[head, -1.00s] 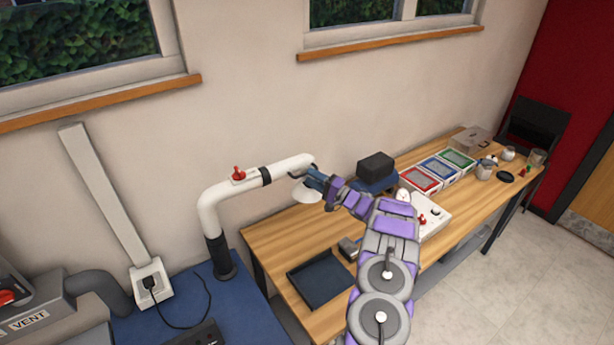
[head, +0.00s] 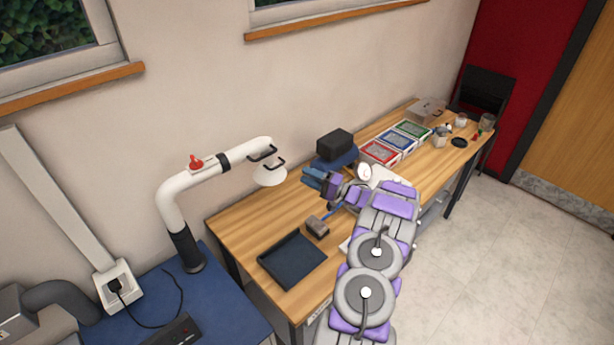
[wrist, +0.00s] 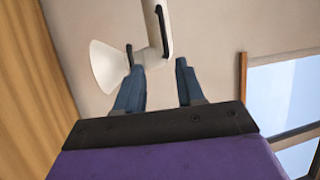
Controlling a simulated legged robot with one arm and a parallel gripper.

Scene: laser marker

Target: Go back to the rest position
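My gripper (head: 314,179) is at the end of my purple and grey arm, above the wooden table. In the wrist view its two blue fingers (wrist: 160,78) stand apart with nothing between them, so it is open and empty. The white extraction arm (head: 212,170) with its cone hood (head: 269,174) and dark handle (head: 264,154) is to the left of my gripper, apart from it. The hood also shows in the wrist view (wrist: 108,66), beyond the fingers.
The wooden table (head: 240,225) holds a dark tray (head: 292,262), a small grey-brown block (head: 317,226), a black box (head: 335,144) on a blue base, and red, blue and green bins (head: 398,141). A blue bench (head: 222,292) stands at left. Open floor (head: 490,270) lies at right.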

